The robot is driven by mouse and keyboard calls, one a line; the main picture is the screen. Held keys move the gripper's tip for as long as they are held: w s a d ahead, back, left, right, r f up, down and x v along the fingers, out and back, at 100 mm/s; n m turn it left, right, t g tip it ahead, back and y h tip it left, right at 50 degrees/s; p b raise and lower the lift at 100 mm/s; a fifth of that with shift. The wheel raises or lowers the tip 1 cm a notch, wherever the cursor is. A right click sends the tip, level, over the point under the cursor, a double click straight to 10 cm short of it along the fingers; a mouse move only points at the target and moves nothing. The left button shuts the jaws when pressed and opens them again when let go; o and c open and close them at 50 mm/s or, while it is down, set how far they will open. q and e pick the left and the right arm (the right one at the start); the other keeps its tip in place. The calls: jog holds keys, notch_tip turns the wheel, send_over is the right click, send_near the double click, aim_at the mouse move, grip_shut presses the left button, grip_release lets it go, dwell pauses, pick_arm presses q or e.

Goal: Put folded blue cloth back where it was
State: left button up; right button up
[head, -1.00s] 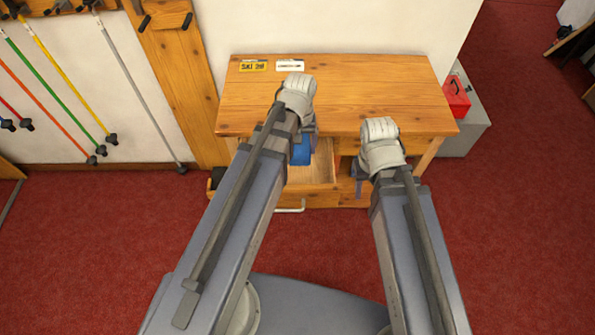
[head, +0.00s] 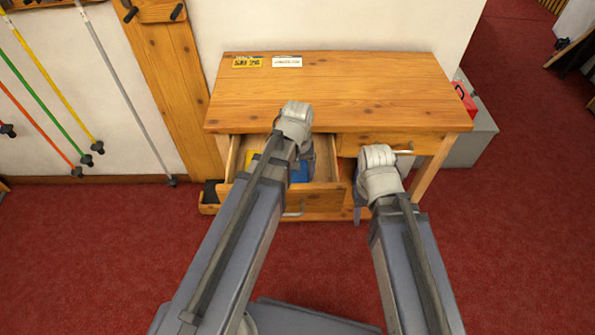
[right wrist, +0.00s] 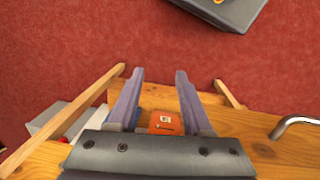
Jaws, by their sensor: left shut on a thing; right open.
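The folded blue cloth (head: 300,172) shows as a blue patch at my left gripper (head: 306,168), over the bench's open left drawer (head: 325,165). My left gripper is shut on the cloth; my own wrist and arm hide most of it and the fingertips. I cannot tell whether the cloth touches the drawer floor. My right gripper (right wrist: 160,76) is open and empty in the right wrist view. In the head view it hangs in front of the bench's right half, its fingers mostly hidden.
The wooden bench (head: 330,90) has a mostly clear top with a yellow sign (head: 247,62) and a white label (head: 287,62). A yellow item (head: 252,158) lies in the open drawer. The right drawer's handle (head: 404,152) shows. An orange box (right wrist: 166,122) appears beyond my right fingers.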

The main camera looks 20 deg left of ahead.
pick_arm(q)
jog(key=shift+w, duration=0.25)
jog(key=w, duration=0.2)
jog(key=w+a, duration=0.1)
jog(key=w, duration=0.1)
jog(key=shift+a, duration=0.1)
jog(key=shift+s+f+b, duration=0.25)
jog(key=shift+f+b, duration=0.4)
jog(key=shift+r, duration=0.1)
jog(key=shift+f, duration=0.2)
jog(key=o, duration=1.1)
